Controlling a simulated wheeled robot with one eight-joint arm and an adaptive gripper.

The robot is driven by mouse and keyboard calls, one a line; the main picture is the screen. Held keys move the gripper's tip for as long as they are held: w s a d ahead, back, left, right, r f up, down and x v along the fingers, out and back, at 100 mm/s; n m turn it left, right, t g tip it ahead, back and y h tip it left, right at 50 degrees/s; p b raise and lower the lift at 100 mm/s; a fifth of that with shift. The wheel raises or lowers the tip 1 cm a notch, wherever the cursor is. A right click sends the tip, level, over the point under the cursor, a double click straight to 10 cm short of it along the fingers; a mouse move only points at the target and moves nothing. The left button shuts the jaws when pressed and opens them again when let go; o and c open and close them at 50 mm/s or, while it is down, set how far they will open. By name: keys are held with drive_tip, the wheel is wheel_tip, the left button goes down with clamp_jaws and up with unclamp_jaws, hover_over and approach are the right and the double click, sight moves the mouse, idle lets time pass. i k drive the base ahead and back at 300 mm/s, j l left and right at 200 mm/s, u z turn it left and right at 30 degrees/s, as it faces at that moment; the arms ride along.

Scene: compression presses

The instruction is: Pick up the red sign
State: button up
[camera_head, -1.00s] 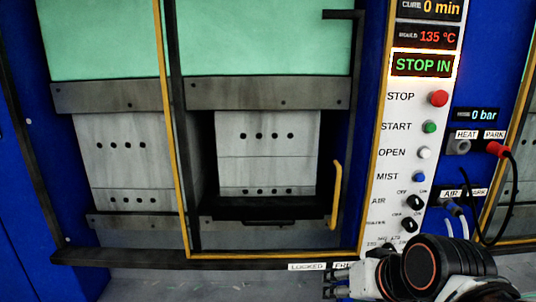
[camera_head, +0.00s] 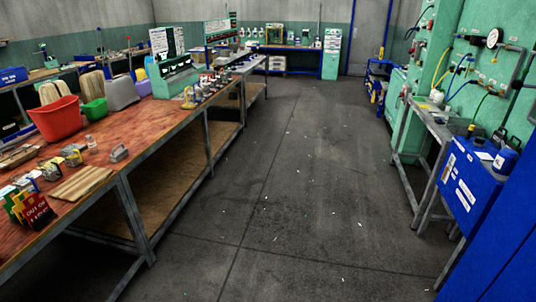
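A red and black sign with pale lettering (camera_head: 33,211) stands at the near left end of the red-topped workbench (camera_head: 150,122), close to the left edge of the head view. Part of its lettering seems to read "OUT OF". Small yellow, green and white items crowd beside and behind it. My gripper does not show in the head view now.
A red bin (camera_head: 55,118), a green tub (camera_head: 94,110) and a wooden board (camera_head: 80,183) sit on the bench. Bench legs (camera_head: 134,220) edge a wide clear floor (camera_head: 300,200). A blue cabinet (camera_head: 470,182) and a grey table (camera_head: 430,120) line the right side.

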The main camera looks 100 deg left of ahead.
sight(32, 211)
drive_tip(key=u, duration=4.9)
drive_tip(key=i+l+u, duration=0.1)
drive_tip(key=i, duration=0.45)
drive_tip(key=i+l+u, duration=0.1)
drive_tip(key=i+l, duration=0.25)
drive_tip(key=i, duration=0.25)
drive_tip(key=i+l+u, duration=0.1)
drive_tip(key=i+l, duration=0.15)
drive_tip(key=i, duration=0.3)
drive_tip(key=i+l+u, duration=0.1)
drive_tip(key=i+l, duration=0.25)
drive_tip(key=i, duration=0.2)
drive_tip(key=i+l+u, duration=0.1)
drive_tip(key=i+l, duration=0.25)
drive_tip(key=i, duration=0.2)
